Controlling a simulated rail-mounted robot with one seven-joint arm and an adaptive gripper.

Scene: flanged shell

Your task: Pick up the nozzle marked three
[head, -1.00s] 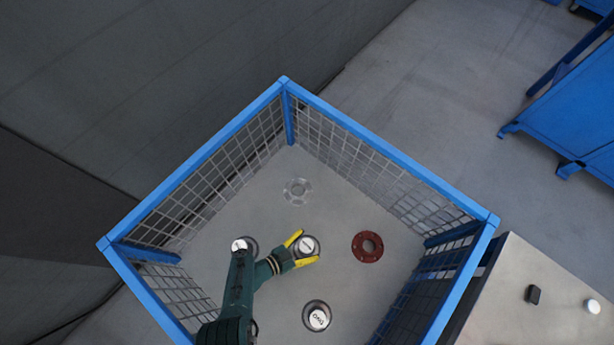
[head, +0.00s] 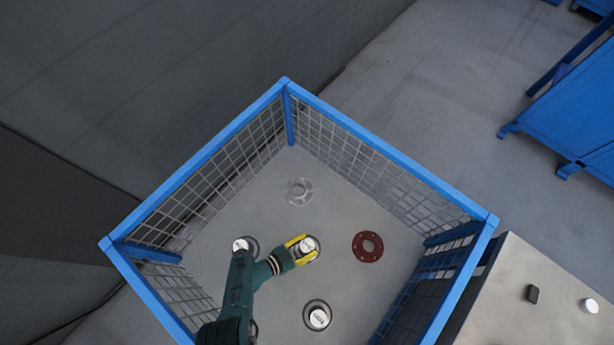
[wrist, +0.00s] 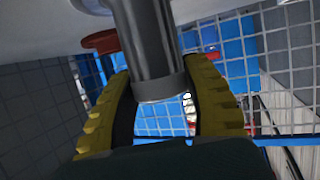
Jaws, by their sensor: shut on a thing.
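A grey cylindrical nozzle with a pale round cap (head: 308,245) stands in the middle of the caged area. The mark on its cap is too small to read for certain. My gripper (head: 304,248) has its yellow fingers closed around it, one on each side. The wrist view shows the dark grey nozzle body (wrist: 150,45) between the two yellow fingers. A second capped nozzle (head: 318,318) stands nearer the bottom, with lettering I cannot read surely. A third capped piece (head: 240,245) stands at the left, partly hidden by my arm.
A blue-framed mesh cage (head: 390,169) surrounds the pieces. A red flange ring (head: 368,246) lies to the right of my gripper, and a pale flange ring (head: 298,191) lies behind it. A table (head: 545,290) with small items stands outside at right.

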